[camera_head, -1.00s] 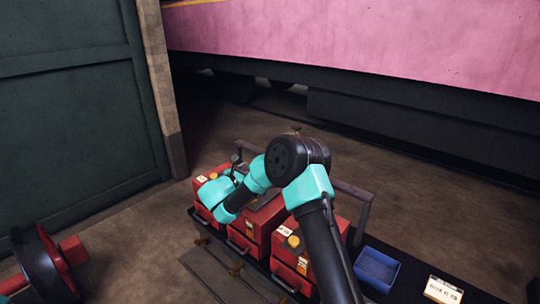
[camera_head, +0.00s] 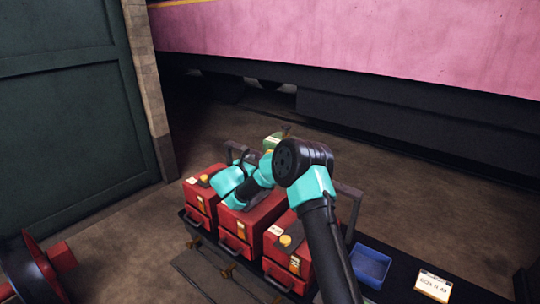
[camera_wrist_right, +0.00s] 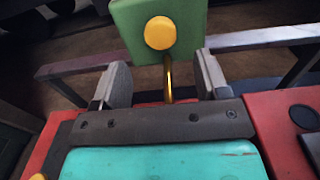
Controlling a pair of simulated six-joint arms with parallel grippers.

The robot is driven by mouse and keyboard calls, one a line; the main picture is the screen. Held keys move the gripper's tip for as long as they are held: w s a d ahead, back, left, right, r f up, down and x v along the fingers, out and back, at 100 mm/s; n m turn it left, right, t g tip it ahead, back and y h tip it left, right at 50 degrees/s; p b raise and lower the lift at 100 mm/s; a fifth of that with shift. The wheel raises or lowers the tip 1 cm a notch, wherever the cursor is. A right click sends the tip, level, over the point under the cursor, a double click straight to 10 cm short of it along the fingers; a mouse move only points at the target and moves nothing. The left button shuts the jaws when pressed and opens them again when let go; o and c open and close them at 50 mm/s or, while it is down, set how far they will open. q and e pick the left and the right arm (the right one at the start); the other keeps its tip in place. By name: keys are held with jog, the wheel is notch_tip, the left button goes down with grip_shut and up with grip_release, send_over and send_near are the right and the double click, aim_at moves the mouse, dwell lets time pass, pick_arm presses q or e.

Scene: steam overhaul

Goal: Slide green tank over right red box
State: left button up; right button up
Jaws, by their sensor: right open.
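The green tank (camera_head: 272,141) shows in part behind my right arm in the head view. In the right wrist view the green tank (camera_wrist_right: 130,20) has a round yellow knob (camera_wrist_right: 159,33), with a thin brass rod (camera_wrist_right: 168,80) below it. My right gripper (camera_wrist_right: 162,75) is open. Its fingers stand either side of the rod, apart from it, just below the tank. The right red box (camera_head: 288,255) has a yellow cap and stands at the front right of the row. My left gripper is not in view.
A left red box (camera_head: 197,200) and a middle red box (camera_head: 243,222) stand in the same row. A grey rail (camera_head: 348,205) runs behind them. A blue tray (camera_head: 370,267) and a white label card (camera_head: 433,286) lie to the right. A red-and-black wheel (camera_head: 30,270) is at lower left.

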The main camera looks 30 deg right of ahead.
jog(key=x, duration=0.8)
jog(key=shift+w+d, duration=0.15)
jog(key=shift+c, duration=0.2)
jog(key=c, duration=1.2)
